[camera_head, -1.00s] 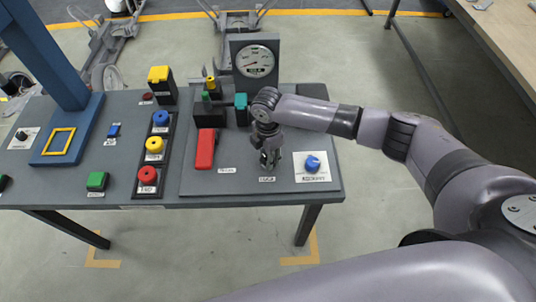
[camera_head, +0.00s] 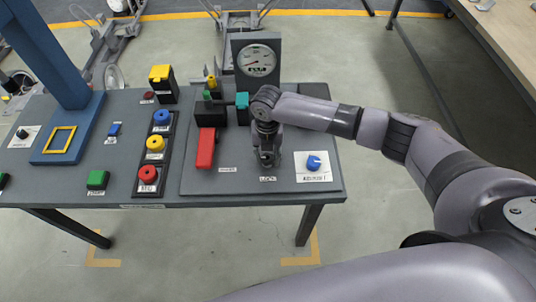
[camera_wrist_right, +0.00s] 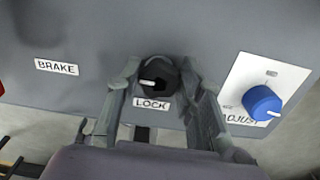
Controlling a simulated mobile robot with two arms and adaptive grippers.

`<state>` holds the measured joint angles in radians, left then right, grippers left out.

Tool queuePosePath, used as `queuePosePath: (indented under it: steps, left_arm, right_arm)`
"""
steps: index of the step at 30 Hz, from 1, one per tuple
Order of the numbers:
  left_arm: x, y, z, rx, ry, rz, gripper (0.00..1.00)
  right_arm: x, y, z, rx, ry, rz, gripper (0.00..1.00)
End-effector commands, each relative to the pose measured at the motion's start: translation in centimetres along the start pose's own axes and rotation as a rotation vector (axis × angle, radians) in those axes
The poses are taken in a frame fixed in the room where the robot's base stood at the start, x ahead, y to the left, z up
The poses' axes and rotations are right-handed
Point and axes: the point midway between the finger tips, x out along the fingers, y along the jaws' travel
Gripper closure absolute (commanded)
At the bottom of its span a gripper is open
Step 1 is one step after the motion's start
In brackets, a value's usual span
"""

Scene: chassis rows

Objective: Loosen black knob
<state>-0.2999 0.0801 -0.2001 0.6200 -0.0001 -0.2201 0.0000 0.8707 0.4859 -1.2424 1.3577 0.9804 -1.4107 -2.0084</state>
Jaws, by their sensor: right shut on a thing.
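The black knob (camera_wrist_right: 160,78) with a white pointer mark sits on the grey panel just above the "LOCK" label (camera_wrist_right: 152,104). In the right wrist view its pointer points left. My right gripper (camera_wrist_right: 159,70) points down over it, with one finger on each side, shut on the knob. In the head view my right gripper (camera_head: 267,158) covers most of the knob, just above the label. My left gripper is in neither view.
A blue "ADJUST" knob (camera_head: 313,163) is close on the right, also in the right wrist view (camera_wrist_right: 262,102). A gauge (camera_head: 256,60) and small valves (camera_head: 211,84) stand behind.

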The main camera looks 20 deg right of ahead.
Motion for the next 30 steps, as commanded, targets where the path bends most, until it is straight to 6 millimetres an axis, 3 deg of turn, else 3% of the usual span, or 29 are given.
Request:
queuePosePath:
  steps: [15,30]
  left_arm:
    - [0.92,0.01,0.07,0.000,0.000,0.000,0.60]
    - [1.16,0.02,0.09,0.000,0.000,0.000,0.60]
  right_arm:
    - [0.46,0.09,-0.39,-0.422,0.008,-0.002,0.94]
    - [0.53,0.08,-0.53,-0.561,0.012,-0.003,0.94]
